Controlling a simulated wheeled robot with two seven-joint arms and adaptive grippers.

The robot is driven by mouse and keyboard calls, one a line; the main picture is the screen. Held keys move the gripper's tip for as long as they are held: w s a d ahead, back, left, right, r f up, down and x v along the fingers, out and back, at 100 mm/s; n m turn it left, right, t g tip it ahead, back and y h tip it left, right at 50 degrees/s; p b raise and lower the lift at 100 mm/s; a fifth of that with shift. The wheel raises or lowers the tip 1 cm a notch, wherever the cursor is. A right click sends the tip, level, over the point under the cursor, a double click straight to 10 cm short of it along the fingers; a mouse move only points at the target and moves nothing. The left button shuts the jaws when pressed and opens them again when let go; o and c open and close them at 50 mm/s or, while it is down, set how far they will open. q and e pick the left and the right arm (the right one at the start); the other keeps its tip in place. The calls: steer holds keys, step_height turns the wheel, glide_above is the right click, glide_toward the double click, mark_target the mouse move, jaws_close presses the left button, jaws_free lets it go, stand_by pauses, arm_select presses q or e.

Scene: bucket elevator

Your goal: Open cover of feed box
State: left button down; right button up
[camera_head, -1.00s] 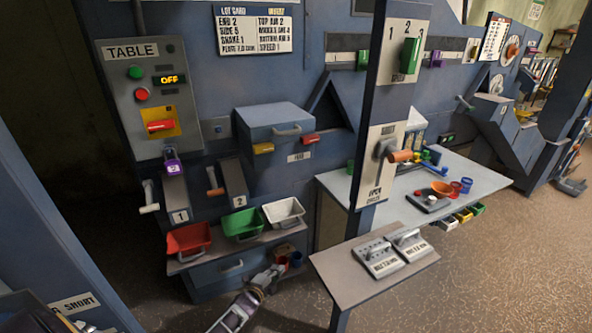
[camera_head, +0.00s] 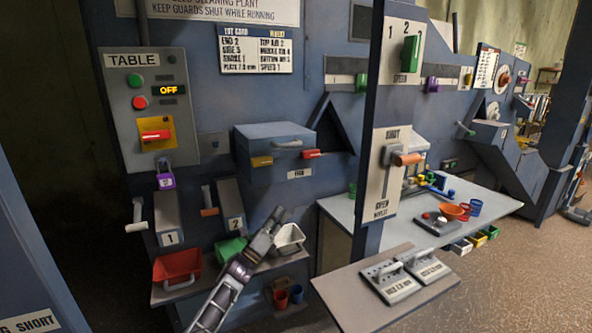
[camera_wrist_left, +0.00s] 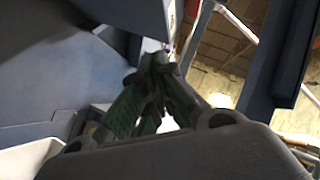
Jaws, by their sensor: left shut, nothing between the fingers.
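The feed box (camera_head: 268,160) is a blue box on the machine front, with a small label plate below it. Its cover (camera_head: 262,131) lies flat and closed on top, with a grey handle (camera_head: 287,143) at the front edge. A yellow latch and a red latch sit on the box front. My left gripper (camera_head: 277,213) is shut and empty, pointing up below the feed box, apart from it and in front of the bins. The left wrist view shows its fingertips (camera_wrist_left: 160,58) together. My right gripper is in neither view.
A red bin (camera_head: 177,267), a green bin (camera_head: 231,250) partly behind my arm, and a white bin (camera_head: 289,238) stand on a ledge below. A blue post (camera_head: 369,120) with levers rises right of the box. A small table (camera_head: 345,290) projects in front.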

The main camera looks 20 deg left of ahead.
arm_select(q)
steer(key=s+d+r+m+h+b, duration=0.1)
steer(key=s+r+m+h+b, duration=0.1)
steer(key=r+m+h, duration=0.4)
step_height(320, 180, up, 3)
steer(key=shift+s+d+f+m+b, duration=0.2)
steer(key=shift+s+m+b, duration=0.1)
steer(key=shift+s+m, duration=0.5)
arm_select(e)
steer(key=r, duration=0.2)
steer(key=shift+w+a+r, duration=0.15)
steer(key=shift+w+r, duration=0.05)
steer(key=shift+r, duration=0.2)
arm_select(q)
steer(key=shift+w, duration=0.2)
steer(key=shift+s+a+r+x, duration=0.2)
steer(key=shift+a+r+x, duration=0.1)
steer(key=shift+x, duration=1.85)
steer(key=shift+s+a+r+x, duration=0.2)
steer(key=shift+r+x, duration=0.15)
steer(key=shift+x, duration=1.75)
steer(key=shift+s+a+r+x, duration=0.2)
steer(key=shift+a+r+x, duration=0.1)
steer(key=shift+x, duration=1.85)
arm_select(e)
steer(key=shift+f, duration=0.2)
